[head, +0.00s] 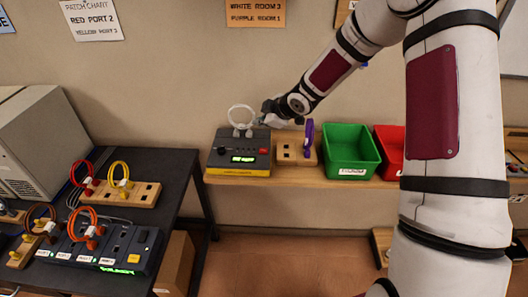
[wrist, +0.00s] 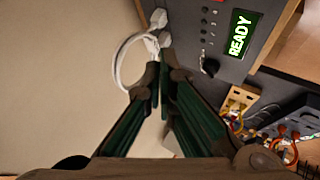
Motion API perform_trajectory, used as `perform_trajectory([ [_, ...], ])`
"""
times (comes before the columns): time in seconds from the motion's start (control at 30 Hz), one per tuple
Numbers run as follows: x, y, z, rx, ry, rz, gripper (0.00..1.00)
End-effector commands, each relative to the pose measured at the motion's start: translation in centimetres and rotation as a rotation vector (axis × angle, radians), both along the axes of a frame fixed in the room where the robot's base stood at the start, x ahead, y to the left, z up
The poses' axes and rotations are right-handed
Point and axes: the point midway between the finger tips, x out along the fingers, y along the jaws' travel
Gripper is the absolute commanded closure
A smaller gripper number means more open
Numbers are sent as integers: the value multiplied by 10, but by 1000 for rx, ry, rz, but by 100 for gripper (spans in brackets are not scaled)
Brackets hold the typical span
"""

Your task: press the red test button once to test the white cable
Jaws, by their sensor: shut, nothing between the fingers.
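The cable tester (head: 225,160) is a dark grey box with a yellow front edge on the wooden shelf. Its green display reads READY in the wrist view (wrist: 238,34). The red test button (head: 263,151) looks like a small red spot right of the display; in the wrist view a bit of red (wrist: 218,1) shows at the top edge. The white cable (head: 240,107) is a loop with both plugs at the tester's back; it also shows in the wrist view (wrist: 117,62). My gripper (head: 266,117) is shut and empty above the tester's back right, close beside the loop (wrist: 163,72).
A wooden block with a purple cable (head: 309,138) stands right of the tester, then a green bin (head: 350,152) and a red bin (head: 388,145). A dark table (head: 160,165) at left holds red, yellow and orange cables and a panel. A black knob (wrist: 210,67) rises from the tester.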

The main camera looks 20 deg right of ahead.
Motion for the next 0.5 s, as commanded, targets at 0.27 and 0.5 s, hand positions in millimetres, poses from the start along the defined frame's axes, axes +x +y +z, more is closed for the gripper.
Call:
perform_trajectory([
  [0.27, 0, 0, -4, -1, 2, -1, 100],
  [0.5, 2, 0, -30, -1, 4, -1, 100],
])
